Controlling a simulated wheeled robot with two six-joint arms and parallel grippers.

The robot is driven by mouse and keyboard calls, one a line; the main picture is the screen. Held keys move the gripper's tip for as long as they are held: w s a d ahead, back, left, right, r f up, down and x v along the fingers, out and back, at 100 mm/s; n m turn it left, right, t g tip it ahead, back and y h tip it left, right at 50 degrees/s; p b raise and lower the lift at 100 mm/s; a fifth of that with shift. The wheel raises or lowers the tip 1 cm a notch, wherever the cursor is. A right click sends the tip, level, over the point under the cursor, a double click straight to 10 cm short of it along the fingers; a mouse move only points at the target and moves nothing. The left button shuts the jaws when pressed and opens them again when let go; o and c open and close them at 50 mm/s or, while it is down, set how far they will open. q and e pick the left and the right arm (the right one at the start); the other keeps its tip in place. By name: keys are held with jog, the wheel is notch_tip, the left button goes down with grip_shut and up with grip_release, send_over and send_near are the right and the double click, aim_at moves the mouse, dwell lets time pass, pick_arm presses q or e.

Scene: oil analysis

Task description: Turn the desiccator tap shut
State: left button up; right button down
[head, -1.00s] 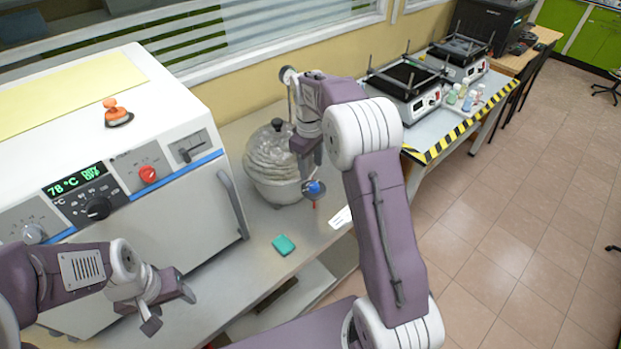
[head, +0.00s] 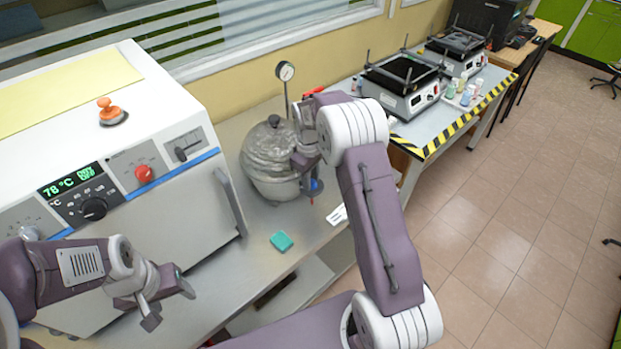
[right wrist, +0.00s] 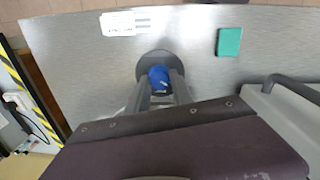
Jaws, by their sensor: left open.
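The grey, ribbed desiccator (head: 262,165) with a black lid knob stands on the bench right of the oven. Its blue tap (head: 315,187) is on its right side, partly hidden by my right gripper. My right gripper (head: 305,180) is at the tap. In the right wrist view the blue tap (right wrist: 158,78) lies between the two fingers of the right gripper (right wrist: 162,88); whether they touch it is unclear. My left gripper (head: 168,302) is open and empty at the lower left, in front of the oven, away from the desiccator.
The white oven (head: 110,150) with a green display fills the left. A pressure gauge (head: 285,71) stands behind the desiccator. A green block (head: 281,241) and a white label (head: 337,214) lie on the bench near its front edge. Hotplate-like instruments (head: 405,85) stand on a striped-edge table at the right.

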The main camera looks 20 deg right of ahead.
jog(key=shift+r, duration=0.1)
jog(key=shift+r+m+p, duration=0.1)
jog(key=shift+m+p, duration=0.65)
jog(key=shift+m, duration=0.35)
jog(key=m+p, duration=0.1)
jog(key=m, duration=0.1)
jog(key=shift+w+m, duration=0.15)
jog(key=shift+m, duration=0.25)
jog(key=m+p, duration=0.1)
jog(key=m, duration=0.2)
jog(key=shift+d, duration=0.1)
jog(key=shift+w+m+p, duration=0.1)
jog(key=shift+m+p, duration=0.25)
jog(key=shift+m, duration=1.65)
jog(key=c, duration=1.4)
grip_release()
jog(key=shift+o, duration=1.4)
